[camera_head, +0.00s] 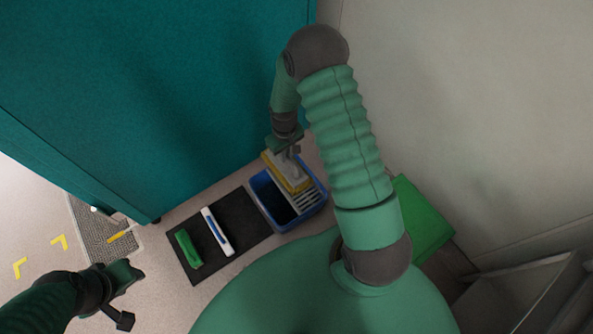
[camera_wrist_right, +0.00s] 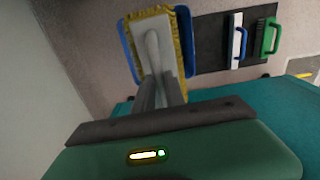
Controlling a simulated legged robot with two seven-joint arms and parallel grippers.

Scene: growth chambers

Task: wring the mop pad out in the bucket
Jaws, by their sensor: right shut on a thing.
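The blue bucket (camera_head: 264,186) stands on the floor at the dark mat's right end, with a grey slatted wringer (camera_head: 306,201) in its right part. The mop pad (camera_head: 283,171), yellow-edged with a pale back, is tilted over the bucket's opening. In the right wrist view the pad (camera_wrist_right: 176,22) covers most of the bucket (camera_wrist_right: 128,50). My right gripper (camera_head: 291,151) is shut on the pad's grey handle (camera_wrist_right: 152,48). Whether the pad touches the wringer, I cannot tell.
The dark mat (camera_head: 244,223) holds a white-and-blue brush (camera_head: 217,231) and a green brush (camera_head: 188,249). A teal cabinet (camera_head: 150,90) rises behind them. A green box (camera_head: 422,220) stands right of the bucket by the wall. A grey grate (camera_head: 100,229) lies left.

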